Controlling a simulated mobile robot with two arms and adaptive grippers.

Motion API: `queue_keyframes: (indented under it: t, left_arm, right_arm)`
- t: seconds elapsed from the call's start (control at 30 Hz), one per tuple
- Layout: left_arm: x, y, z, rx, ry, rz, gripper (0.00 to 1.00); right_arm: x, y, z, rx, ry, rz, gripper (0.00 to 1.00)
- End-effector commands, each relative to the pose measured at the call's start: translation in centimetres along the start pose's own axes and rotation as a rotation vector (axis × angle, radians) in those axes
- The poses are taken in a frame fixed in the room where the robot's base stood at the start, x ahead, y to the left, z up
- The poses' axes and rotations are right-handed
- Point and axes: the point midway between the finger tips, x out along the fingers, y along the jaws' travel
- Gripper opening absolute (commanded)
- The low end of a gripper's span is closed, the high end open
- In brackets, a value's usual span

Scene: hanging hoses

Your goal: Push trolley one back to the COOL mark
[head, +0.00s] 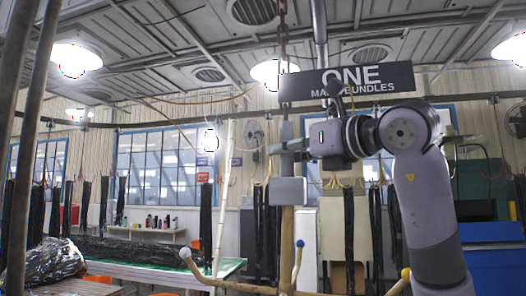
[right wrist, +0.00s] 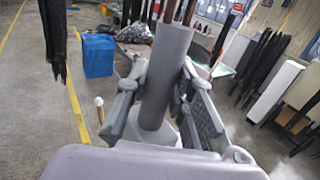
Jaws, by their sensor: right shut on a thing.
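A wooden stem (head: 286,240) goes down to curved arms with blue and yellow tips. My right gripper (head: 295,146) comes in from the right and is shut on the grey grip. In the right wrist view the grey grip (right wrist: 166,65) stands between the two fingers. My left gripper is not in view. I see no COOL mark.
Dark hose bundles (head: 350,235) hang along the back wall. A green-topped table (head: 130,268) with dark bundles stands at left. A blue bin (right wrist: 98,55) stands on the floor beside a yellow line (right wrist: 77,110). Grey floor at left in the wrist view is open.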

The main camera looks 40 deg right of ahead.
Motion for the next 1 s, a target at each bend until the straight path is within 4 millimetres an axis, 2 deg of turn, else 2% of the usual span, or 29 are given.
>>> queue_keyframes:
  t: [0.1,0.2,0.33,0.47,0.63,0.87,0.9,1.0]
  left_arm:
    - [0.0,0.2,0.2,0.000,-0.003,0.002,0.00]
    - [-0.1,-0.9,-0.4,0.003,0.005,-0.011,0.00]
    - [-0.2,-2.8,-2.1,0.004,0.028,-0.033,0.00]
    - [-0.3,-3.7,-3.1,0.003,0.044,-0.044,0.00]
    - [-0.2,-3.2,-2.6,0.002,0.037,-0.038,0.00]
    - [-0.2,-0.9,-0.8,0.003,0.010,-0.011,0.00]
    - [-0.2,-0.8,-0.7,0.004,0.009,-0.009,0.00]
    - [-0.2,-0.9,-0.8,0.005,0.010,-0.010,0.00]
  right_arm:
    - [-2.2,-1.5,0.2,0.004,-0.008,0.000,0.00]
    - [-3.8,-2.5,0.2,0.003,-0.009,0.001,0.00]
    - [-5.2,-3.4,0.2,0.003,-0.009,0.002,0.00]
    - [-6.0,-3.9,0.2,0.001,-0.007,0.003,0.00]
    - [-6.2,-4.1,0.2,0.001,-0.008,0.003,0.00]
    - [-6.2,-4.0,0.2,0.002,-0.010,0.004,0.00]
    - [-6.2,-4.0,0.2,0.002,-0.010,0.004,0.24]
    - [-6.1,-4.0,0.2,0.002,-0.009,0.005,0.30]
